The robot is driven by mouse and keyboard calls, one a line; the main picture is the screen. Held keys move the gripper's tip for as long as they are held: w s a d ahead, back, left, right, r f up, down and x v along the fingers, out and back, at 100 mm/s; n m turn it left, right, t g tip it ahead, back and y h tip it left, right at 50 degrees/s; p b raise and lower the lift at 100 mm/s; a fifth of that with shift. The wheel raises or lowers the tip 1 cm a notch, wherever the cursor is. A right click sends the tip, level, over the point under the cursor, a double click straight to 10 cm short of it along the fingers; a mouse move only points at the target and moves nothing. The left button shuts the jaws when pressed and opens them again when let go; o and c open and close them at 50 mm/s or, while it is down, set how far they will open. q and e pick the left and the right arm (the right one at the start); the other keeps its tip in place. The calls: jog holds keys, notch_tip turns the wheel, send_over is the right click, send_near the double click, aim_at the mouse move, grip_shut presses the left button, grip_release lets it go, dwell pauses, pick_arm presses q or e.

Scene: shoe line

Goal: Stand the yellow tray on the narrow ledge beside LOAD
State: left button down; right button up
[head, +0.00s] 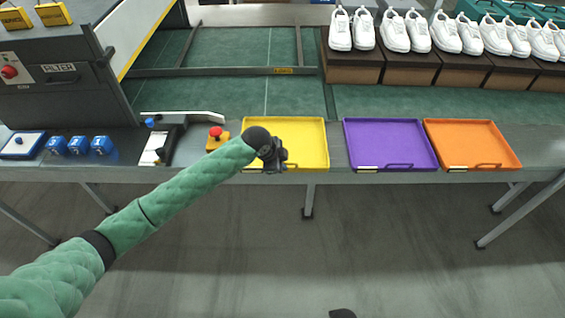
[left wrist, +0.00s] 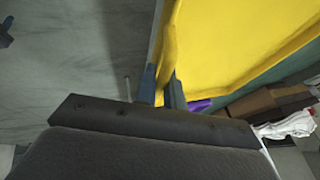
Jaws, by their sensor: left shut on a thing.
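The yellow tray (head: 308,140) lies on the narrow grey ledge (head: 335,160) along the front of the line, left of the purple tray, and looks flat. My left gripper (head: 273,163) is at its front edge and covers part of that edge. In the left wrist view my left gripper (left wrist: 163,88) is shut on the yellow front edge or handle, with the tray (left wrist: 235,45) beyond it. A small yellow label (head: 283,70), too small to read surely, sits on the dark bar behind the tray.
A purple tray (head: 388,142) and an orange tray (head: 470,143) lie to the right. A red stop button (head: 215,133) and several blue blocks (head: 80,146) stand to the left. White shoes (head: 395,32) on brown boxes (head: 355,65) stand behind. Green belt is bare behind the yellow tray.

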pick_arm(q)
jog(key=c, duration=1.5)
grip_release()
